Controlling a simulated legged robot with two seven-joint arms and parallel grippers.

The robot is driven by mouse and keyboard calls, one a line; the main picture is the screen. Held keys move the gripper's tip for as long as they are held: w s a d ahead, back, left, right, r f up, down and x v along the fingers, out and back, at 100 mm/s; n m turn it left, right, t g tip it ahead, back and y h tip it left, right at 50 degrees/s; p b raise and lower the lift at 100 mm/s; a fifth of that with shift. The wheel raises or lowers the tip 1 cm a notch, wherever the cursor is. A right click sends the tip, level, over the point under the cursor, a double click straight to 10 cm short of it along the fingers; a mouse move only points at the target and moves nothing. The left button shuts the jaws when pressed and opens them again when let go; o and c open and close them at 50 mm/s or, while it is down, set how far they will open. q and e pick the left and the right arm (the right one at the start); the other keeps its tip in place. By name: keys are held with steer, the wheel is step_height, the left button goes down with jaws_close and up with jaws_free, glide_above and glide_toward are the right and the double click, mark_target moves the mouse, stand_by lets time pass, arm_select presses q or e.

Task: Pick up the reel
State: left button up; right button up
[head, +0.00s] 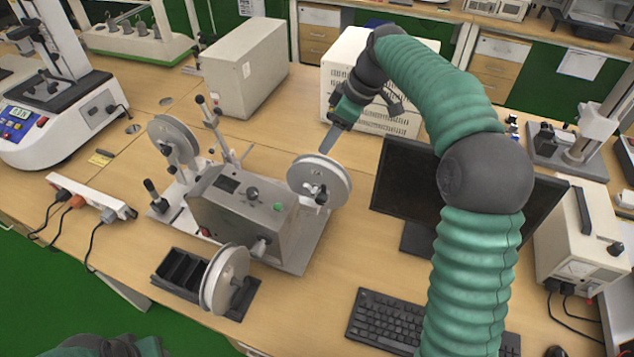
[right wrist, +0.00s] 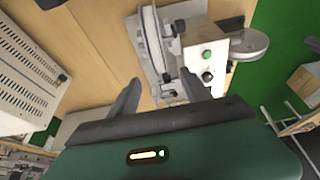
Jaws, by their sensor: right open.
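A pale reel (head: 320,180) is mounted on the right side of a grey metal winding machine (head: 240,216). Two more reels are on or by the machine, one at the back left (head: 173,142) and one at the front (head: 224,279). My right gripper (head: 330,139) is above and just behind the right reel, apart from it. In the right wrist view, its two fingers (right wrist: 161,80) are spread and empty, with the reel (right wrist: 153,40) seen edge-on beyond them. My left gripper is not in view.
A monitor (head: 398,185) and a keyboard (head: 387,318) stand right of the machine. A white vented box (head: 340,62) is behind my right gripper. A dark tray (head: 180,271) lies at the front left, and a power strip (head: 90,196) further left. Bare table lies behind the machine.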

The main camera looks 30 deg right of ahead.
mark_target(315, 166)
steer(key=x, duration=1.2)
steer(key=shift+d+f, duration=0.1)
steer(key=shift+f, duration=0.2)
steer(key=shift+w+f, duration=0.1)
steer(key=shift+f, duration=0.25)
steer(key=shift+d, duration=0.25)
steer(key=shift+a, duration=0.2)
jaws_close()
